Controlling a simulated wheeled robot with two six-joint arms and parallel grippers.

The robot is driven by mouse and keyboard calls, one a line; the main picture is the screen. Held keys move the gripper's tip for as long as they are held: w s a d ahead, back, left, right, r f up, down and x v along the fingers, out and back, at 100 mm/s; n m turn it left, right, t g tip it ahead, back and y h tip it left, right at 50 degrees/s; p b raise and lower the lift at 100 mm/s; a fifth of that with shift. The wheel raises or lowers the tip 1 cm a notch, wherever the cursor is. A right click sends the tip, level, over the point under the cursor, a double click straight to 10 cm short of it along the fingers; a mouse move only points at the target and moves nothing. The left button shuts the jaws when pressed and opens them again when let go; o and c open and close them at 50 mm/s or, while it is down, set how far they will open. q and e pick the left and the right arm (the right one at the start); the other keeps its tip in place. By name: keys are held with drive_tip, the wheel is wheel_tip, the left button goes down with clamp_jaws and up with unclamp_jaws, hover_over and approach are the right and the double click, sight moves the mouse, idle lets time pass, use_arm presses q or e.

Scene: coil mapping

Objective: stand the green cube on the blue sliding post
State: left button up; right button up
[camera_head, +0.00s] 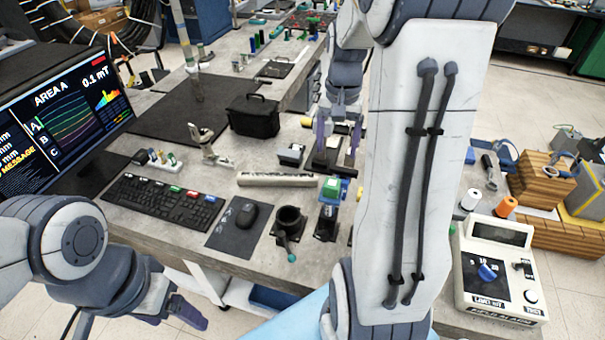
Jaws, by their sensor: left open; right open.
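The small green cube (331,187) shows right of the centre of the bench, with a light blue part beside it. It appears to be at the top of the dark and blue post (326,213); I cannot tell whether it rests fully on it. My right gripper (337,150) points down with its fingers apart, in the picture just above and beyond the cube, and seems to hold nothing. My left gripper (180,316) is low at the left, off the bench's front edge, open and empty. My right arm hides the bench to the right.
A mouse (247,214), keyboard (165,202) and black bag (253,116) are further left. A control box (499,270) is at the right.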

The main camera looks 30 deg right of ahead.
drive_tip(key=s+a+n, duration=0.2)
drive_tip(key=a+n, duration=0.5)
drive_tip(key=a, duration=1.2)
drive_tip(key=s+a+f+n+y, duration=0.1)
drive_tip(key=s+a+n, duration=0.9)
drive_tip(key=s+a, duration=0.2)
drive_tip(key=s, duration=0.2)
drive_tip(key=shift+s+a+f+b, duration=0.15)
drive_tip(key=shift+s+a+b, duration=0.1)
drive_tip(key=shift+s+b, duration=0.1)
